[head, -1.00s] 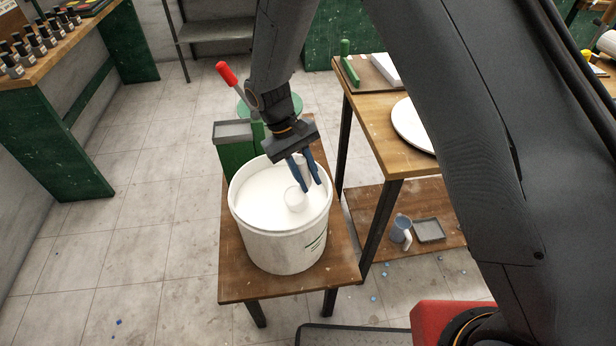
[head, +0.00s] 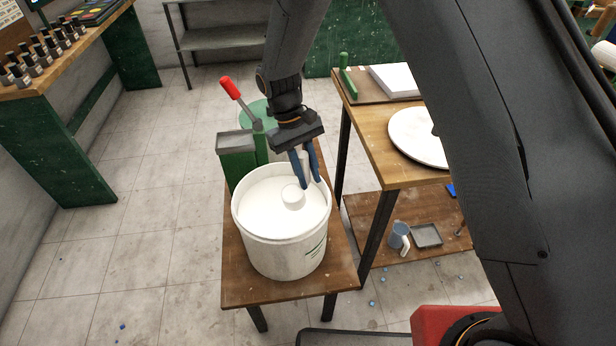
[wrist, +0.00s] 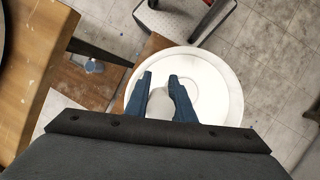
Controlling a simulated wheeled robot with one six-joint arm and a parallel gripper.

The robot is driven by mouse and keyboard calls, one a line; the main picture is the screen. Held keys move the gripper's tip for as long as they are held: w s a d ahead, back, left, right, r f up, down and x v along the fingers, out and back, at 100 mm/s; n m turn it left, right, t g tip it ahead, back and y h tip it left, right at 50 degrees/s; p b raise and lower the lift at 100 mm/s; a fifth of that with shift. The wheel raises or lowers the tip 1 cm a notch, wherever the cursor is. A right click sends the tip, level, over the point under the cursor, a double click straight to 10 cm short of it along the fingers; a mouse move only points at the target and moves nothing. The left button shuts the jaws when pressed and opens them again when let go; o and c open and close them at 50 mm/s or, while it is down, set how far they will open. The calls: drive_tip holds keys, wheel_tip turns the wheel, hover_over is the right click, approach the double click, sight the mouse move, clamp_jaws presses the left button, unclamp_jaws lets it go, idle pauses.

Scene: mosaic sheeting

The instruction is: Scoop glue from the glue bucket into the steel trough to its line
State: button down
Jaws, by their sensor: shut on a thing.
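The glue bucket (head: 285,248) is a large white tub of white glue (head: 258,200) on a low wooden stand; it also shows in the wrist view (wrist: 233,85). My gripper (head: 312,185) points down over its right side, its blue fingers shut on a white scoop (head: 293,198). The scoop's cup is at the glue; its depth and contents are hard to tell, white on white. In the wrist view the scoop (wrist: 160,103) shows between the fingers (wrist: 163,85). A grey rectangular pan (head: 235,142), possibly the steel trough, tops a green block behind the bucket; its inside looks empty of white.
A red-handled lever (head: 230,88) rises behind the bucket, near a round green object (head: 257,113). A wooden table (head: 400,168) with a white disc (head: 418,137) stands close right. Its lower shelf holds a jug (head: 399,236) and a small grey tray (head: 427,235).

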wheel_tip(320, 180, up, 8)
drive_tip(key=g+y+p, duration=0.1)
drive_tip(key=p, duration=0.3)
drive_tip(key=shift+f, duration=0.15)
idle(0.4)
drive_tip(key=shift+s, duration=0.1)
